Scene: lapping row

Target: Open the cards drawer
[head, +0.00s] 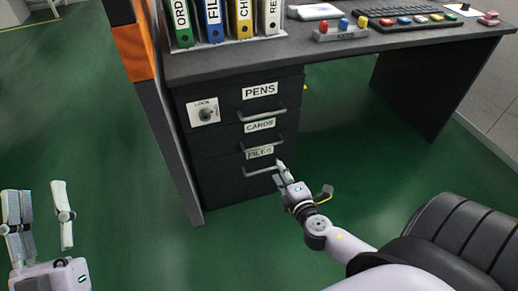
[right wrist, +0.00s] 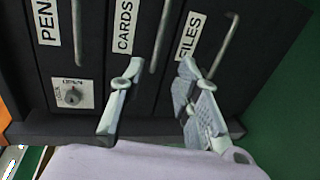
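The cards drawer (head: 228,142) is the middle of the stacked dark drawers under the desk, with a white CARDS label (head: 260,125) and a grey bar handle (head: 264,150). It looks shut. In the right wrist view its label (right wrist: 124,27) and handle (right wrist: 162,35) appear between the PENS and FILES ones. My right gripper (head: 303,178) is open and empty, in front of the lower right of the drawers. In the right wrist view the lower end of the cards handle appears between its fingers (right wrist: 160,67); contact cannot be told. My left gripper (head: 40,200) is open and empty, far left.
A lock panel with a knob (head: 206,115) is left of the PENS label (head: 260,90). The files handle (head: 260,171) is below. Binders (head: 215,20), a button box (head: 340,32) and a keyboard (head: 395,12) stand on the desk. A black chair (head: 455,235) is at right.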

